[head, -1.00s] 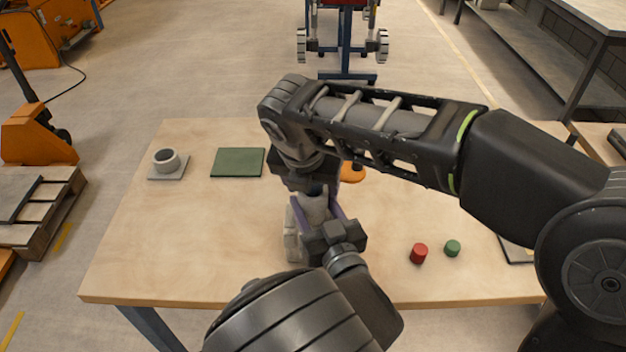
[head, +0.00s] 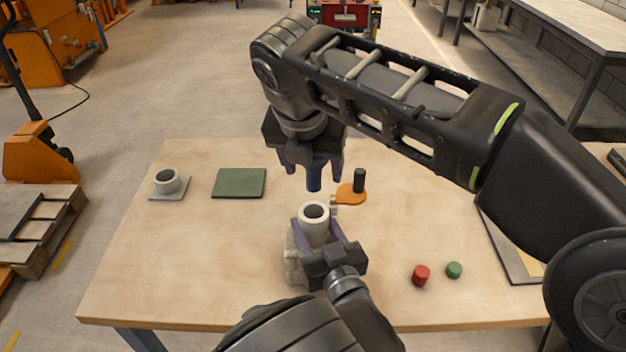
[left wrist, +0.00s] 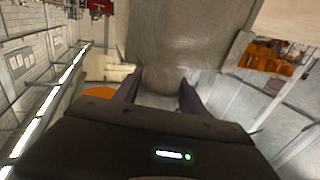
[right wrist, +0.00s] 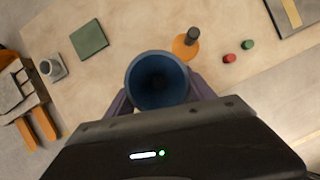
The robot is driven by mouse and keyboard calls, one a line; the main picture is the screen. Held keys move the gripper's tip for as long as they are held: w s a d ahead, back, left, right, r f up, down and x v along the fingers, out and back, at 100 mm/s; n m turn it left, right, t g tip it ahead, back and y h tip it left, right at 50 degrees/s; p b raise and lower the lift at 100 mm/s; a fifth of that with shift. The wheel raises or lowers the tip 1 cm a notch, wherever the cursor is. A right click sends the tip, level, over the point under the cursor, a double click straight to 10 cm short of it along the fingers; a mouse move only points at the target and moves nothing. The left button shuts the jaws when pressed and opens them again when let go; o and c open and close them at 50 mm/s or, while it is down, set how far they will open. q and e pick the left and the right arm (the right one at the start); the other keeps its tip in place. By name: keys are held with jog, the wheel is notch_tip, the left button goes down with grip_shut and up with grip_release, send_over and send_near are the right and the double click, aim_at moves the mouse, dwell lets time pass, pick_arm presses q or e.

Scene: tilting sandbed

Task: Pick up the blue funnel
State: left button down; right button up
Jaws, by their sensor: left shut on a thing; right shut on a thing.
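The blue funnel shows in the right wrist view (right wrist: 157,80) as a round, dark blue open mouth between the fingers. In the head view its narrow blue lower end (head: 315,175) hangs below my right gripper (head: 311,160), which is shut on it. The funnel's end is in the air above a white-rimmed, tube-like vessel (head: 314,213). My left gripper (head: 322,238) is shut on that vessel, with its purple fingers at the vessel's sides. In the left wrist view the vessel (left wrist: 160,80) is a blurred grey shape between the fingers.
An orange paddle (head: 350,195) with a black upright knob lies just right of the vessel. A red cylinder (head: 421,275) and a green one (head: 454,270) stand at the front right. A green mat (head: 240,183) and a grey cup (head: 167,181) are on the left. The table's left front is clear.

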dwell(0.5)
pick_arm(q)
jog(key=c, duration=0.6)
grip_release()
jog(key=shift+s, duration=0.1)
jog(key=v, duration=1.2)
